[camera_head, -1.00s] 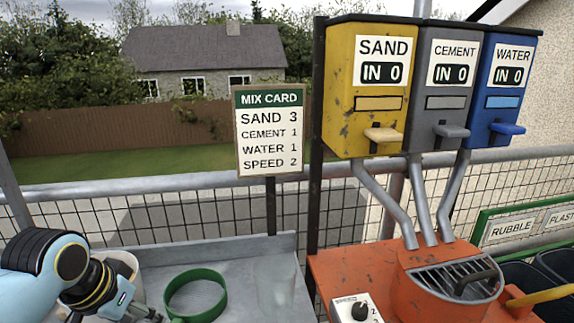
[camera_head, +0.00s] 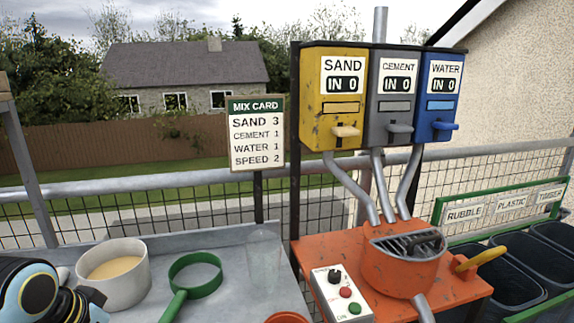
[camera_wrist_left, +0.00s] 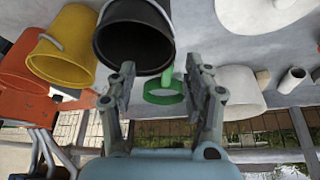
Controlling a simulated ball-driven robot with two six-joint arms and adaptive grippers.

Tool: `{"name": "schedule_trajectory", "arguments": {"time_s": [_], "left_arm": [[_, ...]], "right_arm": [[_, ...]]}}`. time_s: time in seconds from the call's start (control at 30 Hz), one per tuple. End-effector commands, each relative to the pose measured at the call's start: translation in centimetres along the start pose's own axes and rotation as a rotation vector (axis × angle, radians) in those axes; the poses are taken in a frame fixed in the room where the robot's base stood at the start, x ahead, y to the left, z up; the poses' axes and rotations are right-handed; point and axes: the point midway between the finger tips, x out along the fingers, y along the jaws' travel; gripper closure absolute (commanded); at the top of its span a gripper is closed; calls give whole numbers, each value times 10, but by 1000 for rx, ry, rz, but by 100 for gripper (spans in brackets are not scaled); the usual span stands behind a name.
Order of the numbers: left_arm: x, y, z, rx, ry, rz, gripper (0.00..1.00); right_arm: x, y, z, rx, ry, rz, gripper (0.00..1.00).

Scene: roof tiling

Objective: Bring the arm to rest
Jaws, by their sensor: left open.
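My left arm (camera_head: 45,295) shows at the lower left corner of the head view, in front of the grey metal worktop (camera_head: 215,240). Its gripper's fingertips are hidden or out of frame there. In the left wrist view my left gripper (camera_wrist_left: 160,80) is open, its two fingers apart with nothing between them. It points over the worktop, and a green ring tool (camera_wrist_left: 165,97) shows beyond the gap between the fingers. My right gripper is in neither view.
A whitish tub (camera_head: 125,285) and the green ring tool (camera_head: 193,291) lie close to my left arm. The orange mixer (camera_head: 398,272) stands to the right under sand, cement and water dispensers. A black bucket (camera_wrist_left: 135,45) and a yellow bucket (camera_wrist_left: 68,45) show in the wrist view.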

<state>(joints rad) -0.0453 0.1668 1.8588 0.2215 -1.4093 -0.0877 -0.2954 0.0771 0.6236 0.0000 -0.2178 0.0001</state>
Motion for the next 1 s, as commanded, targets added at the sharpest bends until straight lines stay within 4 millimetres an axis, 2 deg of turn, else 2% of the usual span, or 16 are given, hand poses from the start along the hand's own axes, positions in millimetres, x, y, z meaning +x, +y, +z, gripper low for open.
{"name": "schedule_trajectory", "arguments": {"time_s": [0.13, 0.27, 0.47, 0.7, 1.0], "left_arm": [[-6, 4, 14, 2, -8, -8, 50], [-14, 7, 27, 3, -15, -19, 50], [-32, 14, 58, 3, -33, -40, 50], [-70, 24, 105, -5, -60, -79, 50], [-123, 32, 152, -26, -88, -126, 50]], "right_arm": [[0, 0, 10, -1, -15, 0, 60], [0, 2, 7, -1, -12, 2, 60], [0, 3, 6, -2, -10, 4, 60], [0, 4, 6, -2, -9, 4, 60], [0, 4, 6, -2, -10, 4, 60]]}}
